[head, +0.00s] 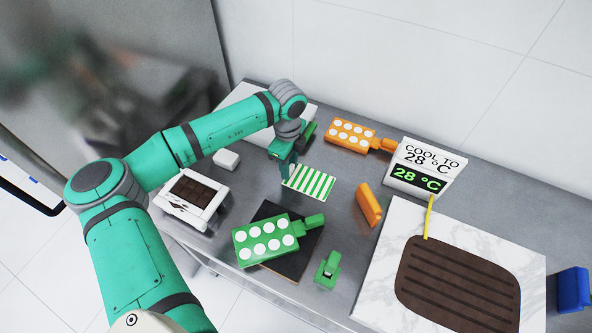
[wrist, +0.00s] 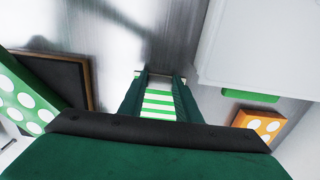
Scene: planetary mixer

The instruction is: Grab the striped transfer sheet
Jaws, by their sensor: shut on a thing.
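The transfer sheet (head: 312,183) has green and white stripes and shows in the head view near the middle of the steel table. My gripper (head: 287,176) is at its left end, pointing down. In the wrist view the striped sheet (wrist: 158,103) shows between the two fingers of my gripper (wrist: 158,80), which are shut on it. Part of the sheet is hidden by the gripper in the wrist view. I cannot tell whether the sheet is clear of the table.
A green dotted mould (head: 266,241) lies on a dark board (head: 292,264) in front. An orange dotted mould (head: 350,135) is behind. A white chocolate box (head: 193,196) stands left. A temperature sign (head: 425,167), orange block (head: 368,205), green item (head: 328,269) and marble slab (head: 385,285) are right.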

